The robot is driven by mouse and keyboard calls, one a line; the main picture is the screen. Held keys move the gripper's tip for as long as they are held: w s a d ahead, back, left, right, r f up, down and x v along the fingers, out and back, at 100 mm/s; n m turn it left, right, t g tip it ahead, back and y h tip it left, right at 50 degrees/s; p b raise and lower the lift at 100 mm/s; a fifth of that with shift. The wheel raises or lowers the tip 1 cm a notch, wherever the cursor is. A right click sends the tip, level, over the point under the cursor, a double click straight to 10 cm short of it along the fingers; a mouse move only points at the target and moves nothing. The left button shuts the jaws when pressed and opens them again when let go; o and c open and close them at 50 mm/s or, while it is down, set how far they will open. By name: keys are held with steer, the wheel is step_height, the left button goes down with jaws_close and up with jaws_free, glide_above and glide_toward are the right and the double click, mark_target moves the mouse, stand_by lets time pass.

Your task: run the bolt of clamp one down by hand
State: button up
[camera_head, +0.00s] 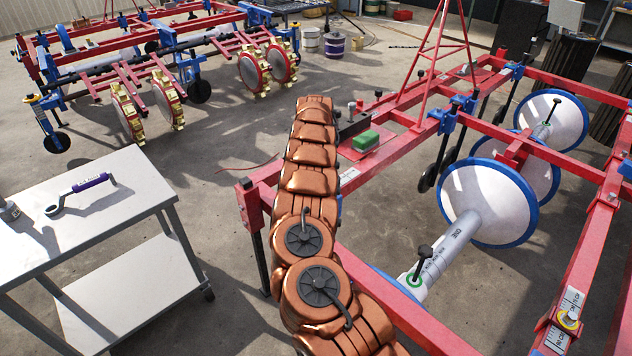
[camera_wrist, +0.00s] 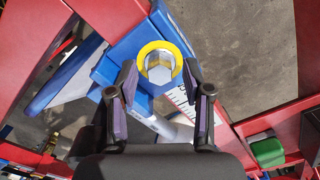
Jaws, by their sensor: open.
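In the wrist view, a silver hex bolt head (camera_wrist: 159,66) sits inside a yellow ring on a blue clamp (camera_wrist: 108,68). The clamp is on a red beam (camera_wrist: 110,14). My gripper (camera_wrist: 159,74) is open, with one dark, purple-padded finger on each side of the bolt head. I cannot tell whether the fingers touch it. No label shows which clamp this is. In the head view my copper-coloured arm hides the gripper and this bolt.
A green block (camera_head: 367,140) lies on the red frame (camera_head: 394,169). Another yellow-ringed bolt (camera_head: 568,319) is at the right. A grey table (camera_head: 98,237) at left holds a ring-ended tool with a purple grip (camera_head: 92,182). White discs with blue rims (camera_head: 487,203) hang within the frame.

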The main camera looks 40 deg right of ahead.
step_height(320, 180, up, 12)
stand_by(0.6)
step_height(320, 180, up, 7)
steer(key=shift+r, duration=0.15)
stand_by(1.1)
steer(key=shift+r, duration=0.1)
stand_by(0.4)
